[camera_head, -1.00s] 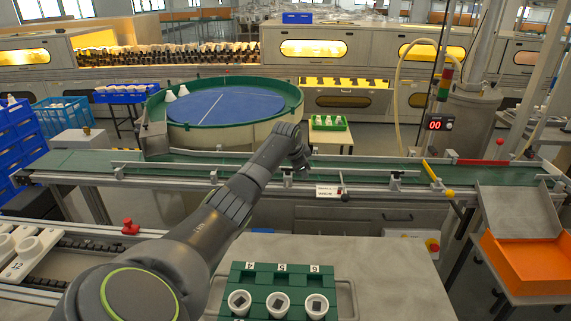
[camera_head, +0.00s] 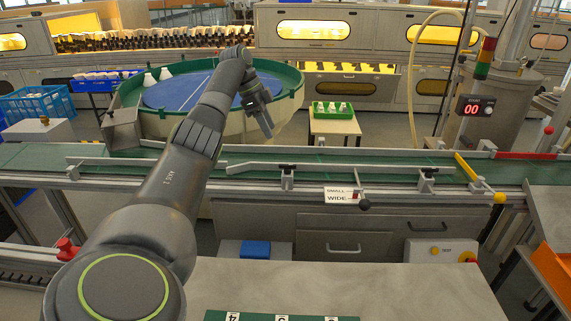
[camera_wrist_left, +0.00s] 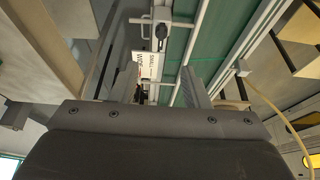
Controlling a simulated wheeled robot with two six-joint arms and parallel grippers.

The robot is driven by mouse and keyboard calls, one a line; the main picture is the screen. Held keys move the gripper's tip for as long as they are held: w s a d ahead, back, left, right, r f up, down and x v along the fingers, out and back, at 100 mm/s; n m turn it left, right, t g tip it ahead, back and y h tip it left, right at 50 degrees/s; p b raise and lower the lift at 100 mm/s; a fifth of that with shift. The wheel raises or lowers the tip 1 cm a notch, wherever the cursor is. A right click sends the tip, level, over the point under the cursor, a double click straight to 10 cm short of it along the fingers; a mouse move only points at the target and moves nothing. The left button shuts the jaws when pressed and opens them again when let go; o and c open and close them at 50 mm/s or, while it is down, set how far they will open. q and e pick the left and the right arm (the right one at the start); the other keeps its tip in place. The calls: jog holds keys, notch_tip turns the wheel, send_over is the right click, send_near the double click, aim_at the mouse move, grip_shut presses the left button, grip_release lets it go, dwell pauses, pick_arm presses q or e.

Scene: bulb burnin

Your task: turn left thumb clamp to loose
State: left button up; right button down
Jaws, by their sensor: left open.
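The guide rail (camera_head: 345,168) along the green conveyor carries two black-topped clamps. The left clamp (camera_head: 287,172) stands left of the SMALL/WIDE sign, and the right clamp (camera_head: 427,175) stands farther along the rail. Which way either clamp is turned is too small to tell. My left gripper (camera_head: 266,124) hangs over the far side of the conveyor, up and left of the left clamp and apart from it. In the left wrist view its two fingers (camera_wrist_left: 160,82) are spread with nothing held between them. My right gripper is not in view.
The SMALL/WIDE sign (camera_head: 341,194) and a black-knobbed lever (camera_head: 363,203) sit on the conveyor's front edge. The sign also shows in the left wrist view (camera_wrist_left: 149,66). A round blue-topped turntable (camera_head: 180,91) stands behind the conveyor. A grey table (camera_head: 390,292) lies in front.

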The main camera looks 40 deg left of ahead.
aim_at(287, 165)
pick_arm(q)
jog(key=x, duration=1.3)
jog(key=shift+w+a+f+b, duration=0.1)
jog(key=shift+f+b, duration=0.25)
jog(key=shift+f, duration=0.05)
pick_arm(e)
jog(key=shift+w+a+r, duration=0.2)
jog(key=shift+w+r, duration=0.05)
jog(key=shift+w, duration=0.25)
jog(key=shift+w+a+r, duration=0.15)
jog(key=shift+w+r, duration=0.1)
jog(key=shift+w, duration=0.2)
pick_arm(q)
jog(key=shift+c, duration=0.2)
grip_shut()
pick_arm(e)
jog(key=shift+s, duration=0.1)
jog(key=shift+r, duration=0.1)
